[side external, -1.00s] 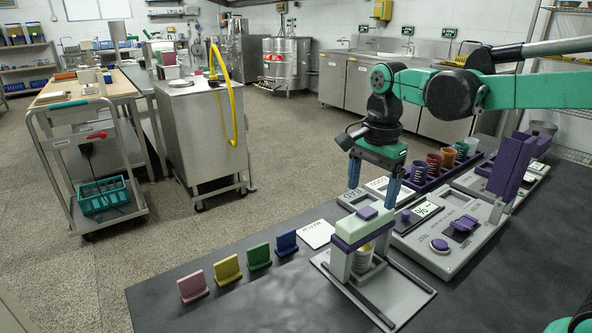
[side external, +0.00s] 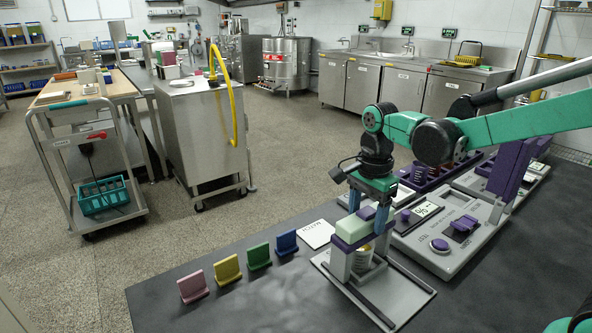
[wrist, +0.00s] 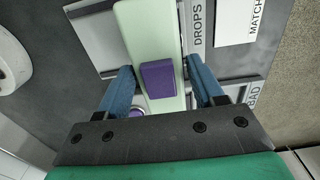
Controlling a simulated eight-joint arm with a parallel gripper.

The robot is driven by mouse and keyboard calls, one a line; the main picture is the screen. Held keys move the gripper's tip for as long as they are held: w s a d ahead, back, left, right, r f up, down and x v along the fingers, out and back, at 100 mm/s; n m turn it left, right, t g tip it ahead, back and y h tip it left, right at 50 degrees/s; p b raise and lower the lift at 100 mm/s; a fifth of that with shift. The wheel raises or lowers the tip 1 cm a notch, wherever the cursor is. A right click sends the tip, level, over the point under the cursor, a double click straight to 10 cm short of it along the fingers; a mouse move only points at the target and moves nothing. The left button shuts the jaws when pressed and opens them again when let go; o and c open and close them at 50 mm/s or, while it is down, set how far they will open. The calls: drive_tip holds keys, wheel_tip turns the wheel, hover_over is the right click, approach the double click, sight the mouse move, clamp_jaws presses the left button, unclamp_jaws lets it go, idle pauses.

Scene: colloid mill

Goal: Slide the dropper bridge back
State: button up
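The dropper bridge (side external: 352,229) has a pale green top and stands over a grey base plate (side external: 401,288). A purple block (side external: 366,213) sits on its top; the block (wrist: 158,79) also shows in the wrist view. In the wrist view, my gripper (wrist: 160,80) is open, with gaps between both fingers and the block.
A grey panel (side external: 440,262) with a purple button and a display stands close on the right. A purple rack (side external: 432,180) of cups is behind. Pink, yellow, green and blue upright tabs (side external: 226,271) stand to the left. The dark front table is clear.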

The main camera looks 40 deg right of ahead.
clamp_jaws()
drive_tip(key=s, duration=0.9)
drive_tip(key=shift+s, duration=0.3)
drive_tip(key=shift+o, duration=2.2)
unclamp_jaws()
drive_tip(key=shift+r, duration=2.8)
drive_tip(key=shift+w, duration=0.1)
